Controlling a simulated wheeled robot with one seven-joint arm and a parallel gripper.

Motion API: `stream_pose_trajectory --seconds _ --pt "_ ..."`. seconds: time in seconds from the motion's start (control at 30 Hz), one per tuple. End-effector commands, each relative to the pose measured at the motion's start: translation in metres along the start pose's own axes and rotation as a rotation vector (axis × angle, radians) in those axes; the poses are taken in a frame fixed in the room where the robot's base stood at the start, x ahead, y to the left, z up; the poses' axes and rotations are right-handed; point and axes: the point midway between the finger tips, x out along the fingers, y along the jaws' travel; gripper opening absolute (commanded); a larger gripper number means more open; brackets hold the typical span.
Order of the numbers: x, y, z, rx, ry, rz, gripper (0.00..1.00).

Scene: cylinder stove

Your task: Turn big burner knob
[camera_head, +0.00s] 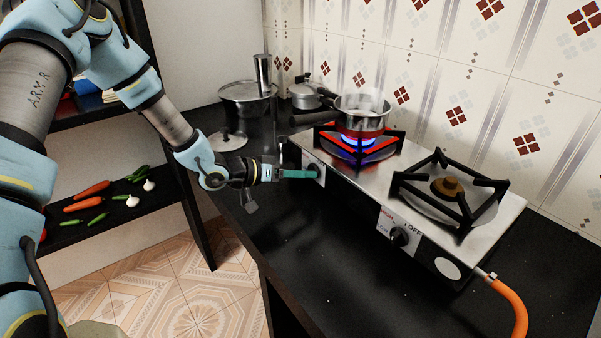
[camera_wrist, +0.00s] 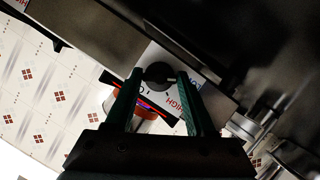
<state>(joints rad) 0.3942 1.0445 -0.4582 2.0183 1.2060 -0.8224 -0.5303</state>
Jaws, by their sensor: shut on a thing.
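The two-burner steel stove (camera_head: 378,180) stands on the black counter. My gripper (camera_head: 309,172) reaches its front from the left and is shut on the dark round knob of the lit burner. In the wrist view this knob (camera_wrist: 158,72) sits between the tips of my two green fingers, on a white plate with red and blue lettering. The fingers partly hide the knob in the head view. The lit burner (camera_head: 359,142) shows a blue flame and red-glowing supports under a steel pot. The other knob (camera_head: 399,236) is by the unlit burner, and my gripper is apart from it.
A steel pot (camera_head: 362,112) sits on the lit burner. A large pot (camera_head: 247,98), a lid (camera_head: 228,140) and a pressure cooker (camera_head: 308,94) stand behind. An orange hose (camera_head: 510,300) leaves the stove at the right. The counter before the stove is clear.

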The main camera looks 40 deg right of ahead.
Motion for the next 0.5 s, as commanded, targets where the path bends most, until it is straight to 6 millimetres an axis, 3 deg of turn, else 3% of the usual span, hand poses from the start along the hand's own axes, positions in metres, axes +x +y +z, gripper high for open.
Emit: stream_pose_trajectory --seconds 0.3,0.33,0.5 --pt "-0.0001 -0.0003 -0.0002 0.0 0.0 0.0 0.0" --pt "-0.0001 -0.0003 -0.0002 0.0 0.0 0.0 0.57" --pt "-0.0001 -0.0003 -0.0002 0.0 0.0 0.0 0.76"
